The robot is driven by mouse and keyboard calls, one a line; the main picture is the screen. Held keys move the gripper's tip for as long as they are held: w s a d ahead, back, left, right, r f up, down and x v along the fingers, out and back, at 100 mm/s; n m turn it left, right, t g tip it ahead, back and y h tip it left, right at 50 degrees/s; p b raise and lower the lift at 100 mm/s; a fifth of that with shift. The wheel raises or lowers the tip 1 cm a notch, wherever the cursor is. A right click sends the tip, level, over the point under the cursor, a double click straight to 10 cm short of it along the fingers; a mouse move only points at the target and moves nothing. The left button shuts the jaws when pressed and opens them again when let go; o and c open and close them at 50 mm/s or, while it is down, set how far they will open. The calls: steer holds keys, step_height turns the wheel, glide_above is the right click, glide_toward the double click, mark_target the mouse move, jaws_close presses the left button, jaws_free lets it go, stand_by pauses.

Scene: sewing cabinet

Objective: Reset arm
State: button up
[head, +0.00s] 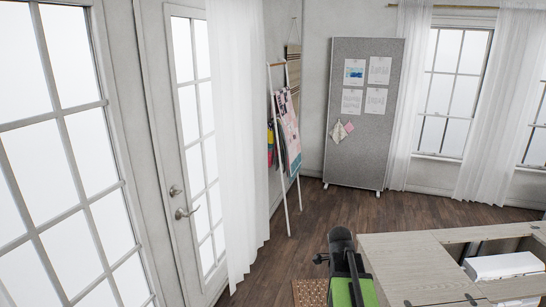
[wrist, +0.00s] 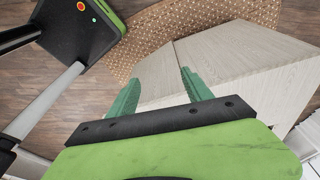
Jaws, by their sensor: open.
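My gripper (wrist: 160,77) shows in the wrist view with its two green fingers spread apart and nothing between them. It points toward a pale wood cabinet (wrist: 235,55), which shows beyond and between the fingers. Whether the fingertips touch the cabinet cannot be told, but they look apart from it. In the head view, black and green parts of my own arm show at the bottom, beside the left edge of the pale wood cabinet top (head: 400,262). The gripper fingers cannot be made out there.
A woven rug (wrist: 158,32) lies on the dark wood floor (head: 290,262). A white machine (head: 502,265) sits in the cabinet's opening. Glass doors (head: 75,150) and a curtain (head: 240,130) stand left. A leaning ladder rack (head: 286,205) and grey board (head: 362,120) stand behind, with clear floor before them.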

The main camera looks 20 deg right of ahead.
steer(key=w+a+f+n+t+y, duration=0.1)
steer(key=w+a+n+y, duration=0.1)
steer(key=a+n, duration=2)
steer(key=a, duration=0.4)
steer(key=shift+a+n, duration=0.3)
steer(key=shift+a, duration=0.1)
steer(key=shift+c, duration=0.5)
